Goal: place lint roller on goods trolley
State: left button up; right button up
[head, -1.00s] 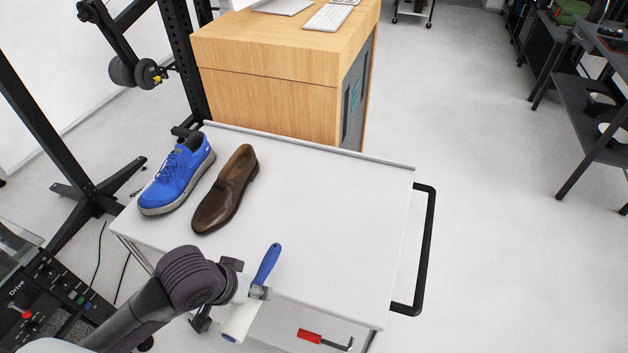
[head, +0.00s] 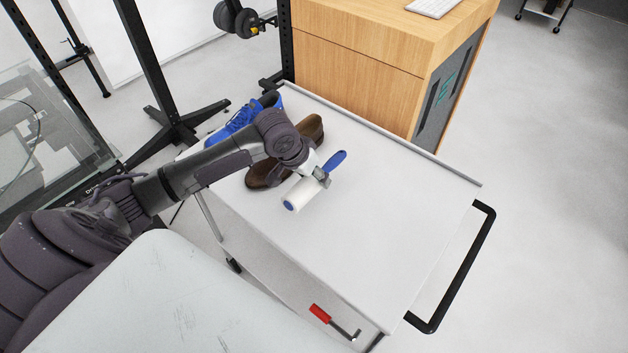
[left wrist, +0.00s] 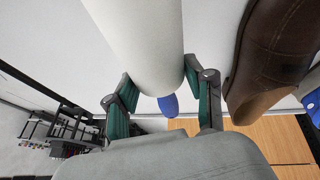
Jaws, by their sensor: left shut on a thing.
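The lint roller (head: 301,193) has a white roll and a blue handle. My left gripper (head: 322,178) is shut on it in the head view, over the front-middle part of the goods trolley's white top (head: 384,221). In the left wrist view the white roll (left wrist: 140,35) fills the space between the green-padded fingers (left wrist: 160,98), with the blue handle beyond. I cannot tell whether the roller touches the trolley top. My right gripper is not in view.
A brown shoe (head: 265,174) and a blue shoe (head: 231,127) stand on the trolley's left side, partly hidden by my arm. The right part of the top is clear. A black handle (head: 459,275) sticks out at right. A wooden desk (head: 360,75) stands behind.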

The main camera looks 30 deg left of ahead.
pick_arm(q)
jog(key=shift+w+a+f, duration=0.45)
jog(key=shift+w+a, duration=0.05)
jog(key=shift+w, duration=0.1)
notch_tip(320, 180, down, 4)
jog(key=shift+r+p, duration=0.1)
jog(key=shift+p, duration=0.45)
jog(key=shift+f, duration=0.2)
jog(key=o, duration=1.1)
jog(key=shift+b+v, duration=0.55)
jog(key=shift+v, duration=5.55)
